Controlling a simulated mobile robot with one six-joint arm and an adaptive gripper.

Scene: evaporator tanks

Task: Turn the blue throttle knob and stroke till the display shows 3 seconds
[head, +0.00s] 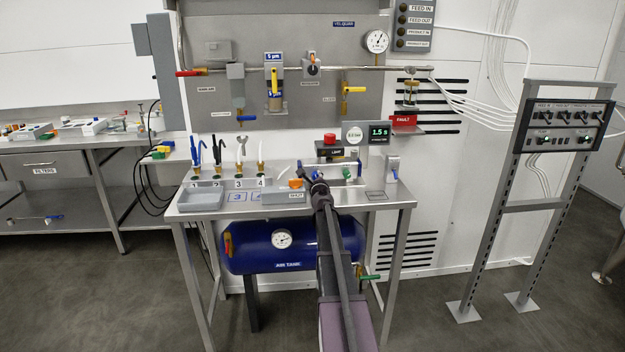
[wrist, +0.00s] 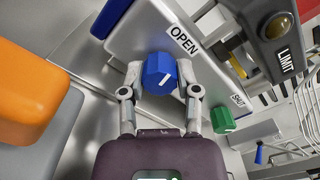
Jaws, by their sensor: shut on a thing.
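The blue throttle knob (wrist: 158,73) sits on a light metal block between the fingers of my gripper (wrist: 160,88). The fingers are shut on its two sides. A white mark on the knob's face slants toward the upper right. An OPEN label (wrist: 184,39) is just above it on the block. In the head view my gripper (head: 317,183) is at the tabletop, and the blue knob is not clearly visible there. The display (head: 380,133) reads 1.5 s in green.
A green knob (wrist: 222,119) is on the same block, near a SHUT label. A LIMIT-labelled part (wrist: 277,45) stands close by at upper right. An orange object (wrist: 30,92) is close at left. A red button (head: 330,138) tops a dark box behind my gripper.

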